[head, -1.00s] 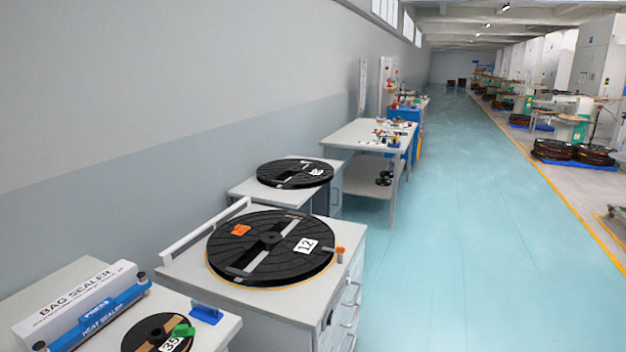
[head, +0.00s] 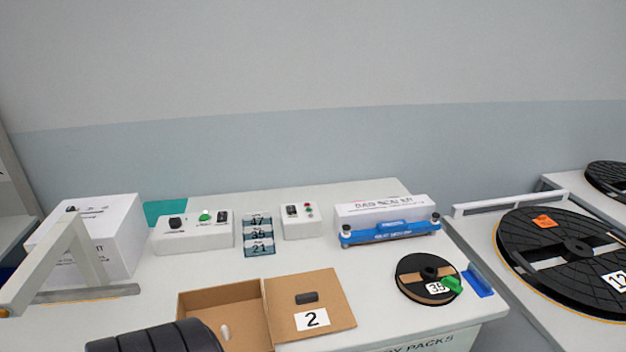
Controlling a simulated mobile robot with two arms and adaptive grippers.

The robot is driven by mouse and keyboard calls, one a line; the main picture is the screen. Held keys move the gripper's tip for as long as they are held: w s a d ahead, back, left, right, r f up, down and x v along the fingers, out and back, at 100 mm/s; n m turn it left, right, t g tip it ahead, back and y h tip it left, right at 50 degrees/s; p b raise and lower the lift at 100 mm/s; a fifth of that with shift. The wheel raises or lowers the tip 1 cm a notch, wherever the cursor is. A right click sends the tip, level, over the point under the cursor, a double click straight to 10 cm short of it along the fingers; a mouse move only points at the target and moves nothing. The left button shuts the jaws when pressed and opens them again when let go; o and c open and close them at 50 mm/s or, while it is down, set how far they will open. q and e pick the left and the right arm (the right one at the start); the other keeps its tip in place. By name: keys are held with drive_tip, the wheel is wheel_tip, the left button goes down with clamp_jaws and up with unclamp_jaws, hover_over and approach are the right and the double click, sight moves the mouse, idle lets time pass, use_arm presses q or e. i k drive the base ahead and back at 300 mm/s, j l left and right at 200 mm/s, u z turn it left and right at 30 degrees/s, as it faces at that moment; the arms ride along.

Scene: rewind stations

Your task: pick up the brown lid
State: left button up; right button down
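The brown lid (head: 335,311) lies flat on the white table near its front, in the lower middle of the head view. It is a square cardboard-coloured panel with a small black handle (head: 307,298) on top and a white label reading 2. Right beside it on the left is an open brown box (head: 222,291) with a small pale object inside. I cannot tell whether lid and box touch. Neither of my grippers shows in the view.
A black ribbed rounded thing (head: 155,340) at the bottom edge partly hides the box's front-left. Behind are a blue bag sealer (head: 390,232), control boxes (head: 194,232) and a numbered rack (head: 258,236). A black reel (head: 427,277) stands right of the lid.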

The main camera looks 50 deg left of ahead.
sight(311, 303)
drive_tip(key=j+u, duration=0.15)
drive_tip(key=u, duration=1.55)
